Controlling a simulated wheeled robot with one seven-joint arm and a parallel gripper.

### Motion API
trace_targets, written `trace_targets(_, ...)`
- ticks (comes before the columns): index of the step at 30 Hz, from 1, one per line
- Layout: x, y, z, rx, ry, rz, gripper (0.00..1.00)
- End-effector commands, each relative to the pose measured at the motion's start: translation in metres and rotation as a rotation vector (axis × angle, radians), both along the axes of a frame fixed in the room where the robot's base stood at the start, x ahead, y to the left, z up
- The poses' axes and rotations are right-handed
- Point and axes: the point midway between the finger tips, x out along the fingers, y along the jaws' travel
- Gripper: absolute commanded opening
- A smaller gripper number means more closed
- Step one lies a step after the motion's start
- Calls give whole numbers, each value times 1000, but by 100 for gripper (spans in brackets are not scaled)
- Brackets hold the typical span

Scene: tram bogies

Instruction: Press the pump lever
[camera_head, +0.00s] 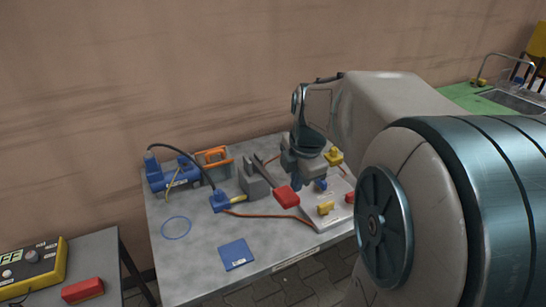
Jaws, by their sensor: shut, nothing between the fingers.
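A grey block (254,181) stands in the middle of the grey table, with a dark bar beside it. A red grip-like piece (287,197) lies to its right; it looks like the handle of the pump lever, but I cannot tell how it joins the block. My gripper (308,181) points down over the table, just right of the grey block and above and right of the red piece. It is shut and looks empty. Its fingertips are small and partly merge with blue parts below, so I cannot tell whether it touches anything.
A blue unit (172,174) with a black hose to a blue fitting (220,201), an orange-framed item (213,158), a blue ring (176,228) and a blue pad (236,254) lie left. A white board (335,212) with coloured parts is right. My arm hides the right side.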

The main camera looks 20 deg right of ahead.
Motion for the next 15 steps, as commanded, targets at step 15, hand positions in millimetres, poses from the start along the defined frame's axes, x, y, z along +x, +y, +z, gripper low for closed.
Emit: trace_targets(15,56,10,90,-31,291,1,0)
